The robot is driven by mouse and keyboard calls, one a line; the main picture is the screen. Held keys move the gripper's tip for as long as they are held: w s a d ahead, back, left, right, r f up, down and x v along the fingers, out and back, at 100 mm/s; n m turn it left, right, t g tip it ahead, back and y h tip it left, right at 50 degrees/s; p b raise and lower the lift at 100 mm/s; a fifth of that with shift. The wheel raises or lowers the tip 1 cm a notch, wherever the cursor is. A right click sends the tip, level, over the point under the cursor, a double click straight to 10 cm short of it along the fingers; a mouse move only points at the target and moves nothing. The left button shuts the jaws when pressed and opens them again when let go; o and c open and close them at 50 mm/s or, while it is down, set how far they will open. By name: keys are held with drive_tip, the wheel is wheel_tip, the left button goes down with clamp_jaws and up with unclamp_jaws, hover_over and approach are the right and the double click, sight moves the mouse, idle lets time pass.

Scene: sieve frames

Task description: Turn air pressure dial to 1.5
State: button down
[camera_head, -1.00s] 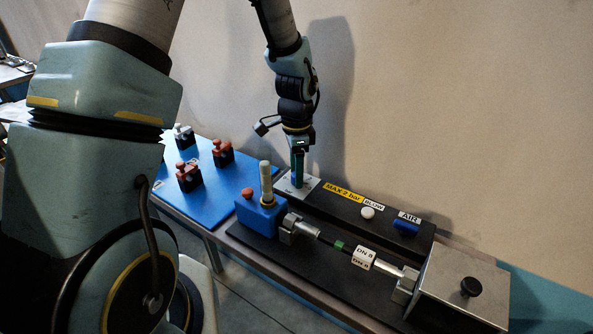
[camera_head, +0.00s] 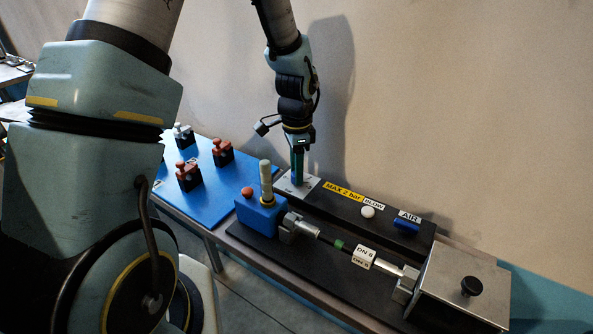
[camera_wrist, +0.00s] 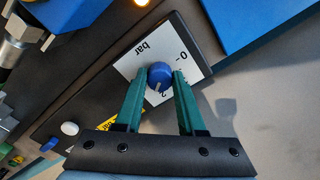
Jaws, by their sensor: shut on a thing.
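The air pressure dial is a round blue knob (camera_wrist: 160,76) on a white scale plate (camera_wrist: 185,38), seen in the wrist view. The plate carries the word "bar", a "0" and a "2"; a pale pointer line on the knob points down and slightly left in that view. My gripper (camera_wrist: 160,82) has its two green fingers on either side of the knob and is shut on it. In the head view my gripper (camera_head: 297,180) points straight down onto the scale plate (camera_head: 306,187), and the fingers hide the knob.
A black panel beside the plate bears a yellow "MAX 2 bar" label (camera_head: 343,191), a white button (camera_head: 368,212) and a blue AIR knob (camera_head: 405,227). In front stand a blue block (camera_head: 259,216) with a tall pale handle and a metal box (camera_head: 460,285). A blue board (camera_head: 215,200) lies left.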

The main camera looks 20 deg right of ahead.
drive_tip(key=n+b, duration=0.1)
drive_tip(key=n, duration=0.4)
drive_tip(key=shift+n, duration=0.3)
drive_tip(key=n+b, duration=0.1)
drive_tip(key=n, duration=0.4)
drive_tip(key=shift+n, duration=0.4)
drive_tip(key=c, duration=0.5)
unclamp_jaws()
wheel_tip(320, 180, up, 11)
drive_tip(key=b, duration=0.2)
drive_tip(key=shift+f, duration=0.1)
